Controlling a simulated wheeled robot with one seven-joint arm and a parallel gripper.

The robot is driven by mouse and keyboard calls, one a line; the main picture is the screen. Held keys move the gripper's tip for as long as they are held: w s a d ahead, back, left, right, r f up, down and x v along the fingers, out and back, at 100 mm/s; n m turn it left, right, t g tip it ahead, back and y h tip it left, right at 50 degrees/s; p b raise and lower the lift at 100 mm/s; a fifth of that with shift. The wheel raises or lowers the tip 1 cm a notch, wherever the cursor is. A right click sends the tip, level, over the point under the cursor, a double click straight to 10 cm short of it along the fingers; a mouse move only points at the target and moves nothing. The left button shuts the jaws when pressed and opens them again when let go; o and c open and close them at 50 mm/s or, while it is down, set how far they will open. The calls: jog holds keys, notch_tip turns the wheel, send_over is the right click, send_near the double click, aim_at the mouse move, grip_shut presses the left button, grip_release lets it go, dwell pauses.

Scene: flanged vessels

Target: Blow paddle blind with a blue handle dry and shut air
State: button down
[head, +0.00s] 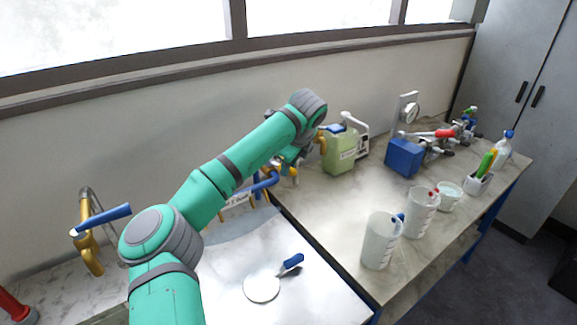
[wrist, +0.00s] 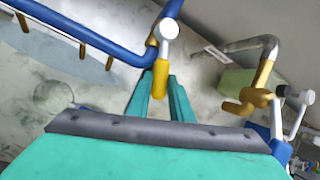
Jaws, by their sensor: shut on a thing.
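The paddle blind (head: 262,288) lies flat on the pale, shiny surface in the head view, its blue handle (head: 291,262) pointing up and right. It is apart from my gripper. In the wrist view, my gripper (wrist: 161,84) is shut on a yellow lever (wrist: 161,72), which is below a grey round fitting (wrist: 168,29) on a blue pipe (wrist: 90,38). The blue pipe (head: 262,186) also shows in the head view by the wall. My arm partly hides the gripper there. I cannot tell whether air is flowing or whether the blind is wet.
A brass tap with a blue lever (head: 103,219) stands at the left. A green canister (head: 340,152), a blue box (head: 404,157) and clear beakers (head: 380,242) stand on the right bench. The surface around the blind is clear.

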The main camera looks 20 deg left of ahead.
jog(key=shift+w, duration=0.1)
jog(key=c, duration=1.6)
grip_release()
jog(key=v, duration=1.1)
jog(key=shift+f, duration=0.1)
